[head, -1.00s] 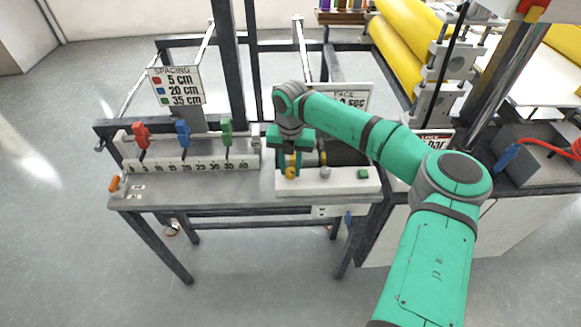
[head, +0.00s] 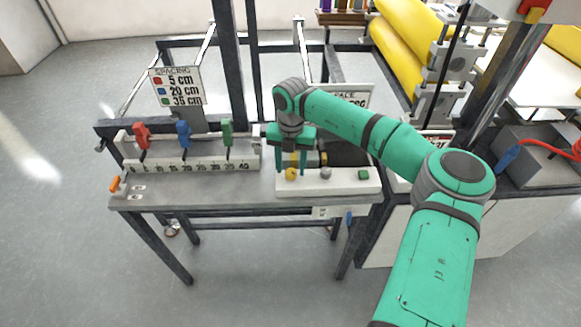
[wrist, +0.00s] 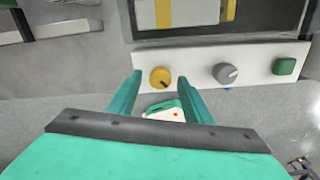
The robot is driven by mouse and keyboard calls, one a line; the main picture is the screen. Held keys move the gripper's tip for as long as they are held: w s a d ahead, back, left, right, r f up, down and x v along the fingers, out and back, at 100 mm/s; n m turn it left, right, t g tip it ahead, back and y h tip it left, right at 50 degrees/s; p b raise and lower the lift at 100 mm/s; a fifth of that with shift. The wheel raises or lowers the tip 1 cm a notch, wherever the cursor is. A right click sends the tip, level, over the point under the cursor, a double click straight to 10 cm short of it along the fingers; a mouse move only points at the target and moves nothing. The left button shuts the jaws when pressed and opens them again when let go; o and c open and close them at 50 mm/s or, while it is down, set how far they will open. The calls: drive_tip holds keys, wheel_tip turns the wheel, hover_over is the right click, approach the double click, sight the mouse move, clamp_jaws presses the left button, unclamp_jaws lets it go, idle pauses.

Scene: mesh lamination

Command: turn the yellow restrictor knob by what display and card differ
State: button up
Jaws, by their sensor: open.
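The yellow knob (head: 291,174) is on the front of a white control strip (head: 345,186), and in the wrist view it shows as a round yellow dial (wrist: 160,77) with a dark mark at its lower right. My gripper (head: 291,167) is open, with one finger on each side of the knob and visible gaps between. The wrist view shows its fingertips (wrist: 160,86) level with the knob. The pace card (head: 357,97) stands behind, mostly covered by my arm, so its number cannot be read in full. I cannot make out any display reading.
A grey knob (head: 325,174) and a green button (head: 363,174) sit right of the yellow knob. Red, blue and green clips stand on a ruler rail (head: 195,166) to the left, under a spacing card (head: 176,86). Yellow rollers (head: 398,50) are behind right.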

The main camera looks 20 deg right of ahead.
sight(291, 171)
wheel_tip(291, 171, up, 10)
idle(0.4)
idle(0.3)
